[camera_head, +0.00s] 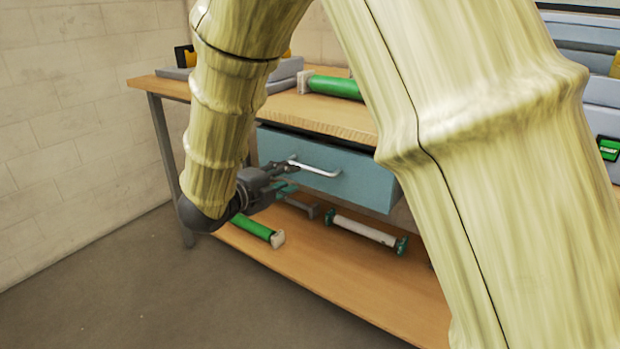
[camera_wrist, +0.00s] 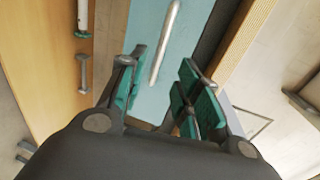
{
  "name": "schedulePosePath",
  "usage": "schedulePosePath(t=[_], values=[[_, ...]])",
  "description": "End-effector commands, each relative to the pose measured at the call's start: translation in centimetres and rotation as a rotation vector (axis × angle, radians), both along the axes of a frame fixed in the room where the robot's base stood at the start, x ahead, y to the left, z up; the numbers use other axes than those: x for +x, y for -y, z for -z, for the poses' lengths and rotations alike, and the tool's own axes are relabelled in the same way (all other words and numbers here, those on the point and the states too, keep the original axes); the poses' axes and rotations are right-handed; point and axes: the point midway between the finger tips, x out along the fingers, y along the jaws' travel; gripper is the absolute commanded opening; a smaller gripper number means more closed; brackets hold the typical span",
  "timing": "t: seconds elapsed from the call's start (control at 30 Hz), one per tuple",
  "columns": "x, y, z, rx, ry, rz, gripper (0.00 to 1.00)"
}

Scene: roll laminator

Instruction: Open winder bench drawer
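The winder bench drawer (camera_head: 345,176) is a blue-grey box front under the wooden bench top, with a white bar handle (camera_head: 315,169) across it. The drawer front seems to stand a little proud of the bench top's edge. My gripper (camera_head: 288,179) is near the left end of the handle. In the wrist view its green-padded fingers (camera_wrist: 160,90) are spread apart with nothing between them. The handle (camera_wrist: 166,42) appears beyond the fingertips, roughly in line with the gap, and the drawer front (camera_wrist: 150,25) lies behind it. My arm hides part of the bench.
The bench top (camera_head: 318,113) carries a green roll (camera_head: 335,87) and grey parts. A lower shelf (camera_head: 330,262) holds another green roll (camera_head: 252,227) and a white roll (camera_head: 362,229) below the drawer. A bench leg (camera_head: 168,165) stands left. The floor (camera_head: 110,270) in front is clear.

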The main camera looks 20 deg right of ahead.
Motion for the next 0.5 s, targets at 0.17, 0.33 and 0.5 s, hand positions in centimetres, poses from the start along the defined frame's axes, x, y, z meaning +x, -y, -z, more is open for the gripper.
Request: schedulePosePath(t=[0.17, 0.33, 0.5], values=[[1.0, 1.3, 0.5, 0.001, 0.001, 0.002, 0.33], [2.7, 3.5, 1.2, 0.0, 0.0, 0.002, 0.33], [4.3, 5.6, 1.6, 0.001, 0.001, 0.002, 0.33]])
